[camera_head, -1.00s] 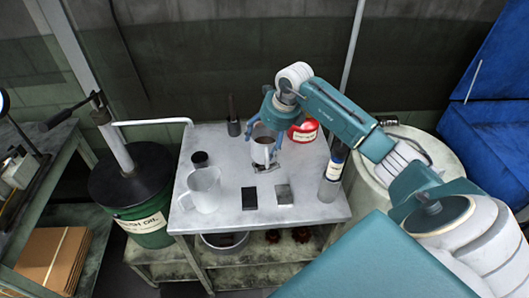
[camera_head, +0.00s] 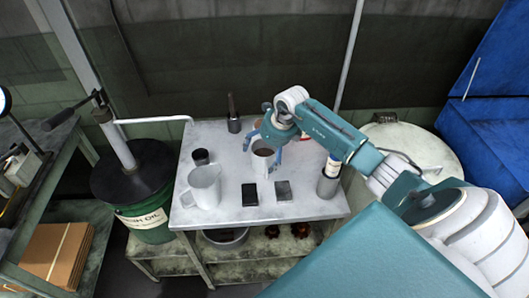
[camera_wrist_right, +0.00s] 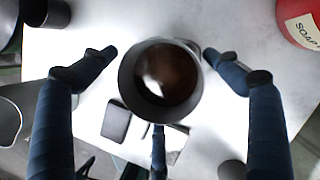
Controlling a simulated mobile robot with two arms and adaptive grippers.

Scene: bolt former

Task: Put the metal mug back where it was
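The metal mug (camera_head: 262,163) is grey, upright and holds dark brown liquid. It appears to stand on the table near its middle, behind the two small blocks. In the right wrist view the mug (camera_wrist_right: 128,92) is seen from above, centred between my fingers. The mug's base contact is not clearly visible. My left gripper is not in view.
The table (camera_head: 225,140) also holds a larger pale jug (camera_head: 204,187), a small dark cup (camera_head: 200,157), a dark block (camera_head: 249,194), a grey block (camera_head: 283,191), and a cylindrical container (camera_head: 328,183) at right. A red soap container (camera_wrist_right: 299,22) stands near the gripper.

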